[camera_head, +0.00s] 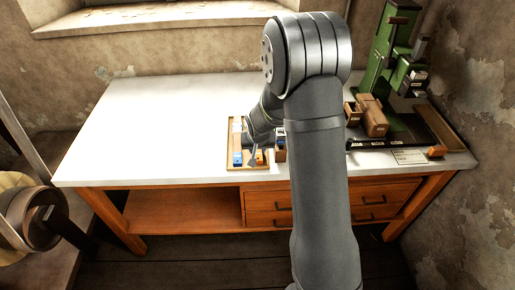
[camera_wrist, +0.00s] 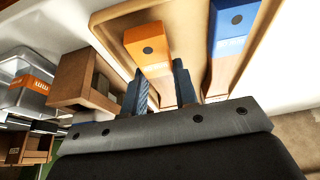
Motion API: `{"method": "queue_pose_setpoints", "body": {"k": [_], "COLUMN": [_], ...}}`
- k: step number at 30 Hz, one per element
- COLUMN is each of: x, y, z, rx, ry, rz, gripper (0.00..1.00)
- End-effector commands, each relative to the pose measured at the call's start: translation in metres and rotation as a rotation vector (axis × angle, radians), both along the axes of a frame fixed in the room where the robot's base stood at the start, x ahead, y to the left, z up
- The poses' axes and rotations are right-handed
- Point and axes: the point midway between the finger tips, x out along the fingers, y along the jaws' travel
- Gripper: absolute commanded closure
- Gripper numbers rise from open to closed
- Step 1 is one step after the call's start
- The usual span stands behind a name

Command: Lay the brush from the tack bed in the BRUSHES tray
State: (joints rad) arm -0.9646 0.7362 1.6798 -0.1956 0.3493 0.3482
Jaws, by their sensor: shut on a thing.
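My gripper (camera_wrist: 162,88) is shut on an orange-ended wooden piece (camera_wrist: 148,46), with one finger on each side of its pale wooden part. This piece lies in or just over a shallow wooden tray (camera_wrist: 112,22). A blue-ended piece (camera_wrist: 234,20) sits to its right in the same tray. In the head view my gripper (camera_head: 253,160) is down at the tray (camera_head: 229,150) near the table's front edge. My arm hides part of that area. I cannot read any BRUSHES label, nor tell the tack bed or which piece is the brush.
A brown open box (camera_wrist: 72,72) and a clear bin (camera_wrist: 28,92) with an orange label stand left of my gripper in the wrist view. A green press (camera_head: 385,45) and brown blocks (camera_head: 373,118) are at the table's right. The table's left (camera_head: 150,125) is clear.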

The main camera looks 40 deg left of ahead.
Motion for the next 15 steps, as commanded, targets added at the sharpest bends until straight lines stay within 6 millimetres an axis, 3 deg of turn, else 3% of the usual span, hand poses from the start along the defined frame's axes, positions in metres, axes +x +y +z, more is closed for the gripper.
{"method": "queue_pose_setpoints", "body": {"k": [6,7,10,15], "x": [0.0002,0.0002,0.0002,0.0001], "y": [0.0002,0.0002,0.0002,-0.0003], "z": [0.0003,0.0003,0.0003,0.0], "rx": [0.001,0.001,0.001,-0.001], "ry": [-0.001,-0.001,-0.001,0.001], "rz": [0.0,0.0,0.0,0.0], "gripper": [1.0,0.69,0.5,0.48]}}
